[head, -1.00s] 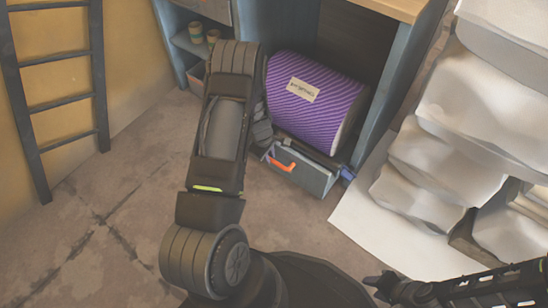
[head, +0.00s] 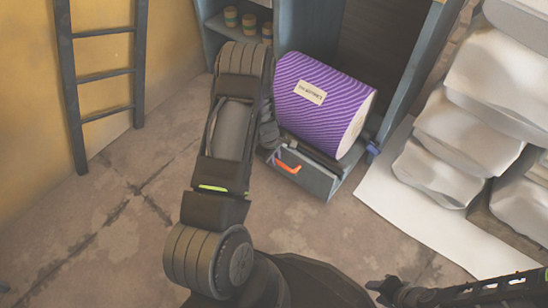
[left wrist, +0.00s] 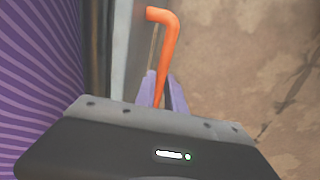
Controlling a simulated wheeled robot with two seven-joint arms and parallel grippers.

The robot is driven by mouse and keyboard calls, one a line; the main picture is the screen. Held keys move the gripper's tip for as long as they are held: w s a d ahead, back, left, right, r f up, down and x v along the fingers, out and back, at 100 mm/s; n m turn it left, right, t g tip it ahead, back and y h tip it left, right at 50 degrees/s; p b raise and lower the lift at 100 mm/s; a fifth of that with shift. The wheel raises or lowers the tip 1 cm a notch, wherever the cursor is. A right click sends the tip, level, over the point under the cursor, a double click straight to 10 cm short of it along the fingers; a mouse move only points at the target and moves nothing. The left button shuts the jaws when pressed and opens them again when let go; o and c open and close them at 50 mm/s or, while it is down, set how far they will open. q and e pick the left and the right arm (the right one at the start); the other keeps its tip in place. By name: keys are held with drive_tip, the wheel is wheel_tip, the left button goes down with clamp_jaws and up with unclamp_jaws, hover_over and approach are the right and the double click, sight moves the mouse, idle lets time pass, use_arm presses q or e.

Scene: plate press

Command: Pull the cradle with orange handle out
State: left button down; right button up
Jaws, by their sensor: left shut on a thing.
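The cradle (head: 318,180) is a grey box-like drawer front bearing a large purple striped roll (head: 325,98) with a pale label. It stands on the floor, in front of the blue cabinet. Its orange handle (head: 289,168) is on the front and also shows in the left wrist view (left wrist: 164,40). My left gripper (left wrist: 164,92) is shut on the orange handle, with its purple fingertips on either side of it. In the head view my left arm partly hides the gripper. My right gripper (head: 384,288) is at the lower right, away from the cradle; its finger opening is unclear.
The blue cabinet (head: 402,85) is behind the roll, with several small cups (head: 249,20) on its left shelf. A dark ladder (head: 72,100) leans at left. The floor in front is free.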

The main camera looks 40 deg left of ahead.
use_arm(q)
drive_tip(key=c, duration=1.4)
unclamp_jaws()
wheel_tip(320, 180, up, 8)
drive_tip(key=s+p, duration=0.1)
drive_tip(key=p, duration=0.2)
drive_tip(key=shift+s+f, duration=0.2)
